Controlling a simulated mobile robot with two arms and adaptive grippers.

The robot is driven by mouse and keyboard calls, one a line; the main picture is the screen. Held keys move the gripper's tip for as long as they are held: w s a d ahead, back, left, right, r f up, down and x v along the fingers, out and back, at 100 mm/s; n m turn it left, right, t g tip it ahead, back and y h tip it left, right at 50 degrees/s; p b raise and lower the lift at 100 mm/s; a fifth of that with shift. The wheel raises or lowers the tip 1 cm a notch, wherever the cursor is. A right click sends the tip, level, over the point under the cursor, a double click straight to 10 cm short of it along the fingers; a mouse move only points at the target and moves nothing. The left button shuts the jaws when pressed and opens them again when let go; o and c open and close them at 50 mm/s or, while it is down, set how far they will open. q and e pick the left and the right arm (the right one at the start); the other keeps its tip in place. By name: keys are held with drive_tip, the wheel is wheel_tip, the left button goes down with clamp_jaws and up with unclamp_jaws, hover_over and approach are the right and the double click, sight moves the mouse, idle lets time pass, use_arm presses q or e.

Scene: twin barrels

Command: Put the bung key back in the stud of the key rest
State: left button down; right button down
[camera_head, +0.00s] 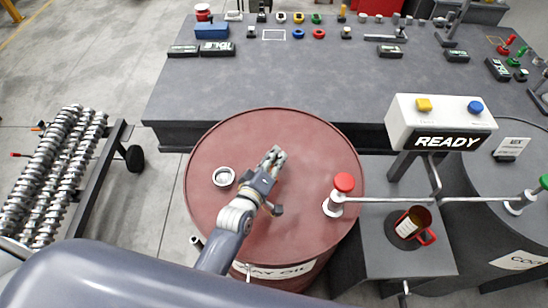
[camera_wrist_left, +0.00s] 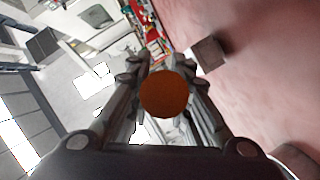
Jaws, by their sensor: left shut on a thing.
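My left gripper (camera_head: 272,160) is over the top of the red barrel (camera_head: 318,150), to the right of a white ring (camera_head: 223,177) on the lid. In the left wrist view its fingers close around a round orange-brown thing (camera_wrist_left: 167,93), seen end-on, which looks like the bung key. The rest of it is hidden, and it cannot be made out in the head view. A small dark square block (camera_wrist_left: 209,52) shows against the red surface in the left wrist view. I cannot tell if it is the stud of the key rest. My right gripper is not in view.
A red-capped fitting (camera_head: 344,183) stands on the barrel's right side, with a pipe running right to a second barrel. A READY box (camera_head: 440,122) and a red mug (camera_head: 412,223) are to the right. A grey workbench (camera_head: 270,75) lies behind.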

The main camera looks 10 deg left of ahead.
use_arm(q)
drive_tip(key=shift+f, duration=0.25)
drive_tip(key=c, duration=1.4)
unclamp_jaws()
drive_tip(key=shift+s+f, duration=0.1)
drive_tip(key=shift+f, duration=0.05)
drive_tip(key=v, duration=1.2)
